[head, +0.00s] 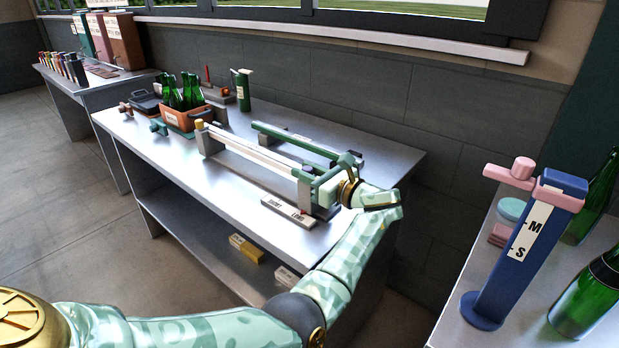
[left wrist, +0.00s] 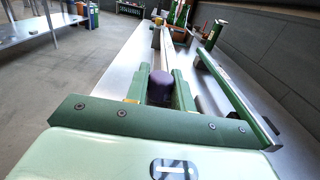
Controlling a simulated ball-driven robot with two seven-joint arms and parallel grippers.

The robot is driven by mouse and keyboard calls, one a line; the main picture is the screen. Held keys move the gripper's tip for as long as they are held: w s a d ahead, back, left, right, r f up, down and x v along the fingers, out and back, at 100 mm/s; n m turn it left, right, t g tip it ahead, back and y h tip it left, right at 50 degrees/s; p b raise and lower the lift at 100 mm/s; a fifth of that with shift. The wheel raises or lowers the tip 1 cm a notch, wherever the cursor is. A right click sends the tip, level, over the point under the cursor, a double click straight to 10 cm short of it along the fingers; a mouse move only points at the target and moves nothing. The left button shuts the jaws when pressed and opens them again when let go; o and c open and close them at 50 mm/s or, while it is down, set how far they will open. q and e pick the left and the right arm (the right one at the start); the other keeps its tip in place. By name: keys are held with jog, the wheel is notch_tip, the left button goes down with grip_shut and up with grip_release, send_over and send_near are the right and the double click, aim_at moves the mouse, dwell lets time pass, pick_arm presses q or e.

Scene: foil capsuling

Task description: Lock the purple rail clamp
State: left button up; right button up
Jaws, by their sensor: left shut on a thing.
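The purple rail clamp's rounded knob (left wrist: 161,86) shows in the left wrist view, between the two green fingers of my left gripper (left wrist: 160,76). The fingers are shut on it. In the head view my left gripper (head: 318,181) is at the near right end of the long pale rail (head: 252,148), by a grey end block (head: 305,190). The rail also runs away from the knob in the left wrist view (left wrist: 167,45). I cannot tell whether the clamp is locked. My right gripper is not in view.
A green bar (head: 290,140) runs behind the rail on the metal bench (head: 225,190). A lettered plate (head: 288,212) lies in front. An orange crate of green bottles (head: 181,118) stands at the far end. A blue post with a pink clamp (head: 526,250) stands on the right-hand table.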

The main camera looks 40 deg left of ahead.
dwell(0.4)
pick_arm(q)
jog(key=o, duration=1)
jog(key=d, duration=1.1)
jog(key=s+d+b, duration=0.1)
jog(key=d, duration=0.4)
jog(key=shift+s+d, duration=0.1)
jog(key=shift+d, duration=0.05)
